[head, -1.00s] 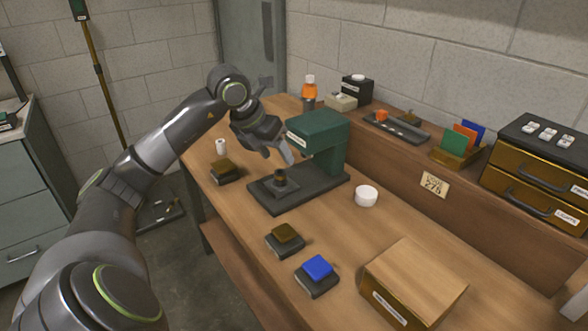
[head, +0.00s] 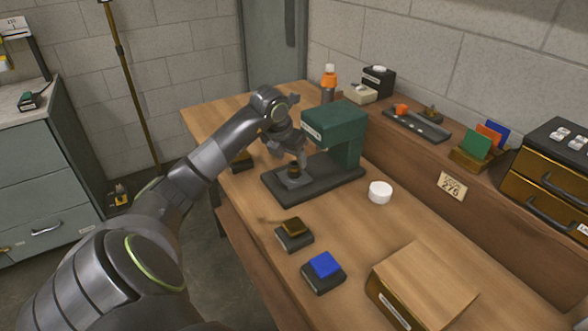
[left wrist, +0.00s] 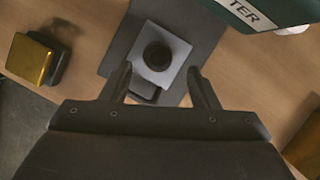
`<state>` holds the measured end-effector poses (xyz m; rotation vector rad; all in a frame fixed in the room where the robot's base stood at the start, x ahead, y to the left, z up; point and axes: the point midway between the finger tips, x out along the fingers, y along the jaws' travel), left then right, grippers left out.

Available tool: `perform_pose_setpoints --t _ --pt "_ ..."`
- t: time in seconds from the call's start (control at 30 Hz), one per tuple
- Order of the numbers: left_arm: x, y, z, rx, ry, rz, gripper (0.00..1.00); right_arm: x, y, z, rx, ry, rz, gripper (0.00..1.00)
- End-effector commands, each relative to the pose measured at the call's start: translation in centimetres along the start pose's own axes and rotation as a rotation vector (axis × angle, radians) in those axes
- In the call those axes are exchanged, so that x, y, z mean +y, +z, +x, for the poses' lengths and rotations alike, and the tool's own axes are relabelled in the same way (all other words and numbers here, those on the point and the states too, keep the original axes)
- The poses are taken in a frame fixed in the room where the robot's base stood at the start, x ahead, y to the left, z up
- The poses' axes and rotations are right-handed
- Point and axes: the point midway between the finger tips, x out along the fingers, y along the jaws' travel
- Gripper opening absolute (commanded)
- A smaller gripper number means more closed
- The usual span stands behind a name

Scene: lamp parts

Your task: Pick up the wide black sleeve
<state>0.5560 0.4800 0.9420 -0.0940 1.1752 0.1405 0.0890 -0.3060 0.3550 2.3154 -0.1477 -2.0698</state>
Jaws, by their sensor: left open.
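A short dark cylinder, which looks like the wide black sleeve (head: 294,171), stands upright on the small grey plate of the green press (head: 337,122). In the left wrist view the sleeve (left wrist: 157,56) shows from above as a black ring on the pale square plate (left wrist: 171,39). My left gripper (head: 296,157) is open just above the sleeve, pointing down. In the left wrist view the open fingers (left wrist: 158,72) lie to either side of the sleeve's near side, with nothing between them that I can see held. My right gripper is not in view.
The press head overhangs close to the right of my gripper. A brass-topped block (head: 293,234), a blue-topped block (head: 323,268), a white round cap (head: 380,192) and a wooden box (head: 425,283) stand on the bench. Another block (head: 243,162) is partly behind my arm.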

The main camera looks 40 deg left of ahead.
Motion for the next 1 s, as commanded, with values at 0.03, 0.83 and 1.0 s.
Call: perform_pose_setpoints --t 0.03,0.83,1.0 --pt "0.0 0.0 0.2 0.001 0.0 0.0 0.55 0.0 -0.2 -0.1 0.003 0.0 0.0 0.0" --pt "0.2 0.3 5.3 0.0 0.0 0.001 0.38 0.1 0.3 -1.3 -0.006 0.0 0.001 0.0" --pt "0.2 0.3 5.3 0.0 0.0 0.001 0.16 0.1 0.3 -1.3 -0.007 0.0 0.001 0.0"
